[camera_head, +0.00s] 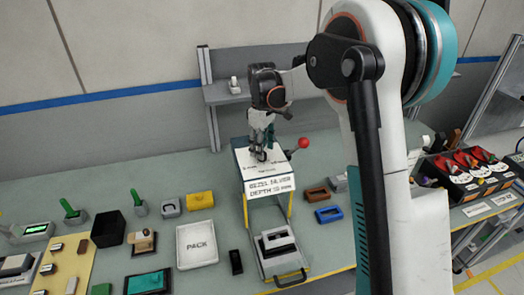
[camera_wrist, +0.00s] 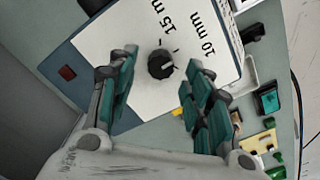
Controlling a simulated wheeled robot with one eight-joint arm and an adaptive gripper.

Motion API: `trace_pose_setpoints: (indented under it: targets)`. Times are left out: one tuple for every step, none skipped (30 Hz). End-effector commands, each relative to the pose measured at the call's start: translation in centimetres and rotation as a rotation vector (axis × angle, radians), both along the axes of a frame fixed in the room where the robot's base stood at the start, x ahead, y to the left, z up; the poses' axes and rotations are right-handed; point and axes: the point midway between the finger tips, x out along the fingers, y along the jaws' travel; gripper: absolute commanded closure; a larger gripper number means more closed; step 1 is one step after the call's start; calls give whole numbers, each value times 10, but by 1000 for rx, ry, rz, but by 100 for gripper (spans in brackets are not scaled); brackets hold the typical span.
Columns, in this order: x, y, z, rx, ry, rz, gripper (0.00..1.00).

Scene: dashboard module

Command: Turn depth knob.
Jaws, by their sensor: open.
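The depth knob (camera_wrist: 161,64) is a small round black knob with a light pointer mark. It sits on the white top panel (camera_wrist: 120,32) of the module, beside printed marks reading "15 m", partly cut off, and "10 mm". My gripper (camera_wrist: 160,95) is open, with its teal-padded fingers apart on either side of the knob in the wrist view. I cannot tell whether either finger touches it. In the head view my gripper (camera_head: 262,150) points down over the module's top, and the knob is mostly hidden by it. A front label (camera_head: 270,187) reads "BEZEL SILVER DEPTH 10 MM".
A red ball-ended lever (camera_head: 303,143) stands at the module's right side. A white PACK tray (camera_head: 197,245), a black bin (camera_head: 108,229) and yellow (camera_head: 200,201), orange (camera_head: 317,194) and blue (camera_head: 329,214) parts lie around. Below the module is a drawer-like tray (camera_head: 292,278) with a handle.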

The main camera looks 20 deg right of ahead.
Motion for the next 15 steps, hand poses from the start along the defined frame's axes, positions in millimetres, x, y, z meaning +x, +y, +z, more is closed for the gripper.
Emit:
trace_pose_setpoints:
  targets:
    - [0,0,10,0,0,0,54]
    - [0,0,16,0,0,0,54]
    - [0,0,25,0,0,0,54]
    - [0,0,32,0,0,0,54]
    - [0,0,38,0,0,0,54]
    - [0,0,46,0,0,0,54]
    - [0,0,52,0,0,0,54]
    - [0,0,58,0,0,0,54]
    - [0,0,65,0,0,0,54]
    - [0,0,70,0,0,0,54]
    - [0,0,74,0,0,0,54]
    - [0,0,80,0,0,0,54]
    - [0,0,84,0,0,0,54]
    - [0,0,87,0,0,0,54]
    - [0,0,90,0,0,0,54]
